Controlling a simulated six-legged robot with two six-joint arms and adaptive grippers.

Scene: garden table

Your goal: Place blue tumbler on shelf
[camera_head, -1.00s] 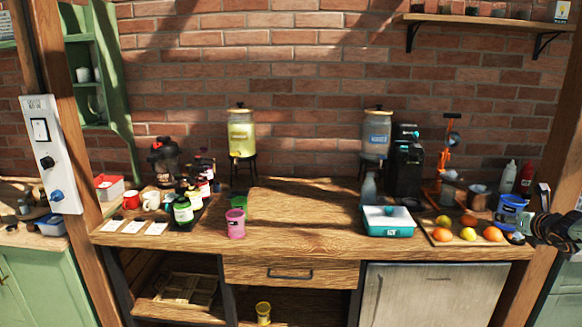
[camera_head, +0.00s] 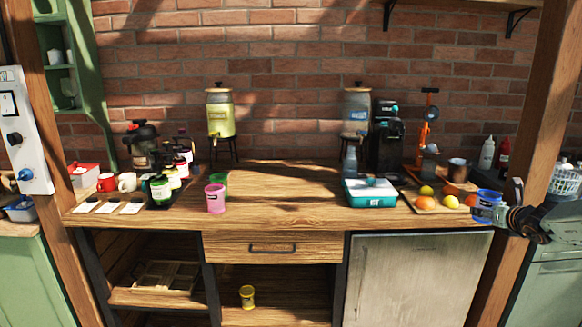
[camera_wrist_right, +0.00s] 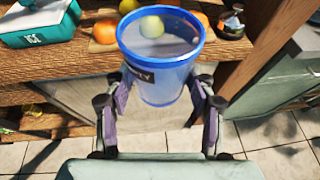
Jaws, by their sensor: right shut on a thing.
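The blue tumbler (camera_head: 487,206) is a translucent blue cup with a dark label, at the right end of the counter in the head view. My right gripper (camera_head: 508,216) is shut on it and holds it about upright at the counter's front edge. In the right wrist view the tumbler (camera_wrist_right: 160,60) sits between the two fingers of the gripper (camera_wrist_right: 160,98), its open rim facing up. An open shelf (camera_head: 270,316) under the counter holds a yellow tumbler (camera_head: 247,296). A wall shelf (camera_head: 470,3) shows at the top right. My left gripper is out of view.
Oranges and lemons (camera_head: 451,202) lie on a board beside the tumbler. A teal ice box (camera_head: 370,193), a pink tumbler (camera_head: 215,198) and a green tumbler (camera_head: 219,180) stand on the counter (camera_head: 290,212). A wooden post (camera_head: 530,130) rises close to my right gripper. The counter's middle is clear.

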